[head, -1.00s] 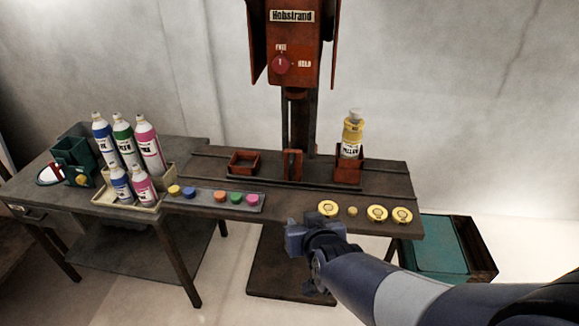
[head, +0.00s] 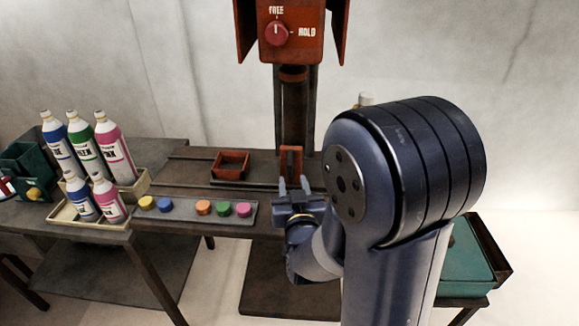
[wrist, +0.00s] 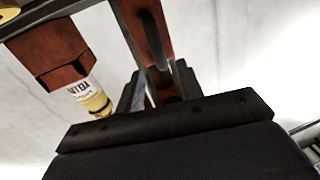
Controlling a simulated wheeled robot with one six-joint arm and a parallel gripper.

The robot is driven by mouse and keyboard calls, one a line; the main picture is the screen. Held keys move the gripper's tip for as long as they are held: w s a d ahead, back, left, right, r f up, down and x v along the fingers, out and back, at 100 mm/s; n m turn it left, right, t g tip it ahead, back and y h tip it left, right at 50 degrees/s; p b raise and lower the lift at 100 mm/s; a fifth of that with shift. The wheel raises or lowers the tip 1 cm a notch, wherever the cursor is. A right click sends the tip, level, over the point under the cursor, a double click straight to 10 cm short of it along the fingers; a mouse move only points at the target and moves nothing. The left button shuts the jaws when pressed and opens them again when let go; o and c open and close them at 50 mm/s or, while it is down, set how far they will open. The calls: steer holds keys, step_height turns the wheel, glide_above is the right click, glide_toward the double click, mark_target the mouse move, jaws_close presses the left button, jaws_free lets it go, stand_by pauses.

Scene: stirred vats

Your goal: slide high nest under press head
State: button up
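The orange-red press (head: 291,50) stands at the back, its dark press head (head: 293,75) above the slide rail. A low, empty red nest (head: 231,165) sits left of it. An upright red handle (head: 291,162) stands between the nests, below the press head. The taller nest (wrist: 55,50) holds a yellow-labelled bottle (wrist: 85,97) in the wrist view, where both appear upside down. In the head view my arm hides that nest; only the bottle's cap shows. My gripper (head: 293,184) is open just in front of the handle, its fingers pointing towards it; contact cannot be told.
A tray of coloured caps (head: 197,208) lies left of my gripper. A cream crate of bottles (head: 95,208) and a green holder (head: 25,170) stand farther left. A teal-topped box (head: 465,262) is at the right. The press knob (head: 276,33) points to FREE.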

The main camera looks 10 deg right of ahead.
mark_target(290, 170)
steer(key=w, duration=0.6)
steer(key=shift+w+d+p, duration=0.3)
steer(key=shift+d+p, duration=0.05)
steer(key=shift+d, duration=0.05)
steer(key=shift+c, duration=0.5)
jaws_close()
